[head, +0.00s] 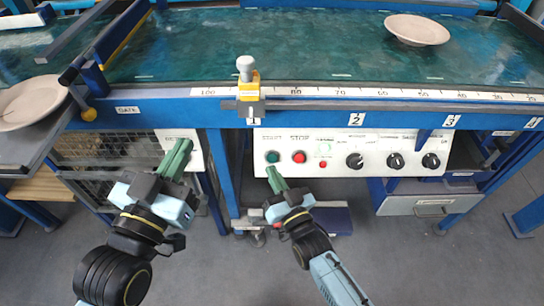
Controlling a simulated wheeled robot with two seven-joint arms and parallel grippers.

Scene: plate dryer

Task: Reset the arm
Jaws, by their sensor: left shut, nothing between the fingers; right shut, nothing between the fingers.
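My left gripper (181,150) is shut and empty. It is in front of the left part of the blue frame, beside a small white panel (194,141). My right gripper (272,172) is shut and empty. Its fingertips overlap the lower left of the white control panel (335,172) in the picture, below the green button (272,157). I cannot tell whether they touch the panel. Both arms come up from the bottom of the view.
A pale plate (416,30) lies on the green conveyor surface (300,50). Another plate (30,103) rests on the tray at the left. The blue frame (390,117) carries a ruler and a yellow clamp (248,82). A grey drawer (425,205) is low right; grey floor (400,270) is clear.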

